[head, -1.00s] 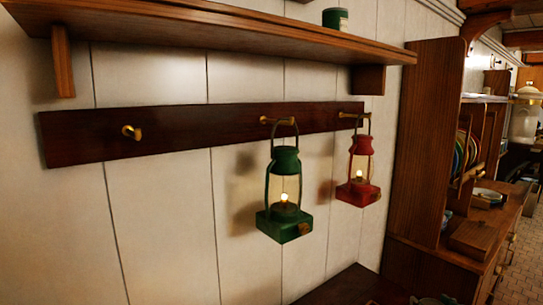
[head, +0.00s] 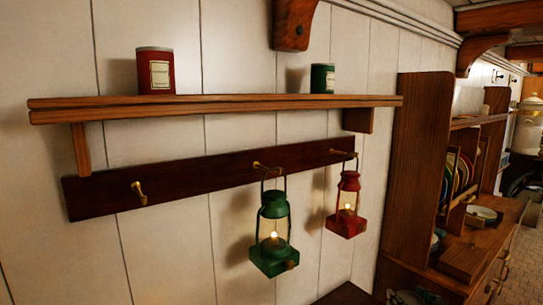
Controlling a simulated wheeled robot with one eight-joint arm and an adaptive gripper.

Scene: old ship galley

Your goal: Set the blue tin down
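No blue tin shows in the head view. A red tin (head: 155,71) with a pale label stands upright on the left part of the wooden wall shelf (head: 225,108). A smaller-looking dark green tin (head: 322,78) stands upright towards the shelf's right end. Bare shelf top lies between the two tins. My gripper is not in view, so what it holds cannot be seen.
Below the shelf, a dark peg rail (head: 200,178) carries a green lantern (head: 274,238) and a red lantern (head: 346,207), both lit; its left hook (head: 139,193) is empty. A wooden hutch (head: 415,180) with plates stands at right.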

